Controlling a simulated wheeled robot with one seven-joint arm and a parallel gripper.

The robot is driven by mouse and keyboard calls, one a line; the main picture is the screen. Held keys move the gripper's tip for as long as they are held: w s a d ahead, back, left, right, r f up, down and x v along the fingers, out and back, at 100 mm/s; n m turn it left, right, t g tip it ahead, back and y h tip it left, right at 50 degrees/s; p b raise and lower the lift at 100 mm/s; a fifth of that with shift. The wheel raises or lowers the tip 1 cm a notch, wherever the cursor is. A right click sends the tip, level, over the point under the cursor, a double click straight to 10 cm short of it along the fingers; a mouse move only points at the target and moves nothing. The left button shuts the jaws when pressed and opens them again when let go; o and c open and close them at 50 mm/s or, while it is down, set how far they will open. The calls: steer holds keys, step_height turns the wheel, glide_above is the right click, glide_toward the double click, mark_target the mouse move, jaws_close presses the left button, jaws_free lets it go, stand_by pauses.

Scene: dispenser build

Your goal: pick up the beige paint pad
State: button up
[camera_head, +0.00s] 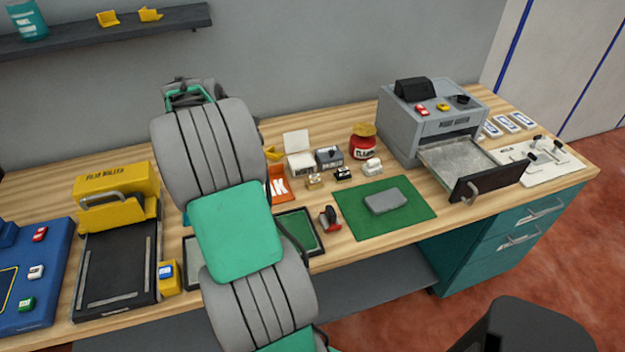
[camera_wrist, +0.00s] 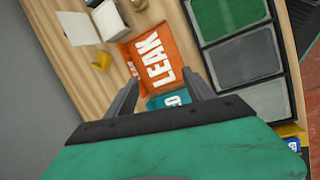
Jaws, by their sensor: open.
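A dark-framed tray (camera_wrist: 280,42) with a row of pads shows at the right of the wrist view. It holds a green pad (camera_wrist: 228,15), a grey pad (camera_wrist: 243,58) and a paler grey pad (camera_wrist: 268,98); none looks clearly beige, so I cannot tell which is the beige paint pad. In the head view my arm covers much of the tray, and the green pad (camera_head: 300,230) shows at its right end. My gripper (camera_wrist: 160,80) is open and empty, left of the tray in the wrist view, with its fingers pointing at orange and teal packets. The head view hides my gripper.
The orange LEAK packet (camera_wrist: 150,57) and teal packet (camera_wrist: 168,98) lie beside the tray. A red-and-black stamp (camera_head: 330,219) and a green mat (camera_head: 410,222) with a grey block (camera_head: 386,201) are to the right. A grey machine (camera_head: 432,118) has its drawer open.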

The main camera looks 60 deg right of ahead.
mark_target(314, 176)
steer(key=s+d+f+n+g, duration=0.1)
steer(key=s+d+f, duration=0.2)
steer(key=s+d, duration=0.3)
steer(key=s+d+f+n+g, duration=0.1)
steer(key=s+d+f, duration=0.3)
steer(key=d, duration=0.4)
steer(key=shift+n+y, duration=0.3)
steer(key=x, duration=0.8)
steer(key=shift+s+r+p, duration=0.1)
steer(key=shift+s+p, duration=0.25)
steer(key=shift+a, duration=0.1)
steer(key=shift+c, duration=0.5)
jaws_close()
